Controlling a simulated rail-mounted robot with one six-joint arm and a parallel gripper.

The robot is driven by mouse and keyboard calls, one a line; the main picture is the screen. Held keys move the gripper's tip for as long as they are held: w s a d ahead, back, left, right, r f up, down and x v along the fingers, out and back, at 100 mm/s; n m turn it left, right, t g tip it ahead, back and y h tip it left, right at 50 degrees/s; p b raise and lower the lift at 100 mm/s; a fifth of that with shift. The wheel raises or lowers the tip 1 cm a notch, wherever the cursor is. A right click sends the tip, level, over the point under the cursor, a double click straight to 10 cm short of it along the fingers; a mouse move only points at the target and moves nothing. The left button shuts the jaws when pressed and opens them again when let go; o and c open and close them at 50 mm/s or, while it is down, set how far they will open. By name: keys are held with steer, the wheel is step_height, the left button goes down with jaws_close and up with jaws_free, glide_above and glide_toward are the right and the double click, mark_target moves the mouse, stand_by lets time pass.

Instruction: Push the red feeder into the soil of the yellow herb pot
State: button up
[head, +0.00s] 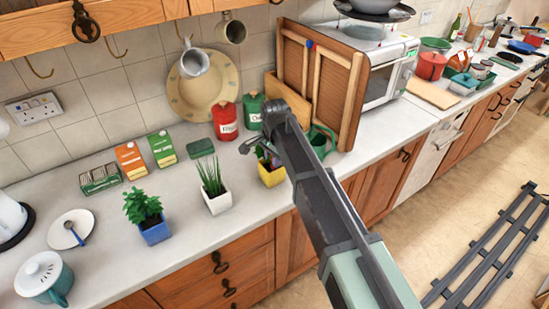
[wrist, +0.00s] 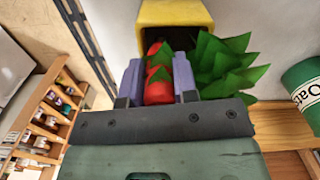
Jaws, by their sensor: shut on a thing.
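The yellow herb pot (head: 271,178) stands on the counter, partly hidden by my arm. In the wrist view its yellow rim (wrist: 175,12) is at the top, with a dark opening and green leaves (wrist: 225,65) on the right. My gripper (wrist: 158,62) is shut on the red feeder (wrist: 158,92), which lies between the two grey-purple fingers. The feeder's far end is at the pot's opening, beside the plant. Some leaves overlap it, and I cannot tell how deep it sits. In the head view my arm hides the feeder.
A white pot with a grassy herb (head: 218,203) and a blue pot with a leafy herb (head: 156,232) stand to the left. Red (head: 226,122) and green (head: 253,111) canisters stand behind. A wooden rack (head: 335,90) and a microwave (head: 385,75) are at the right.

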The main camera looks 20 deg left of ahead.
steer(key=shift+f, duration=0.15)
steer(key=o, duration=0.8)
step_height(320, 180, up, 11)
steer(key=p, duration=1.1)
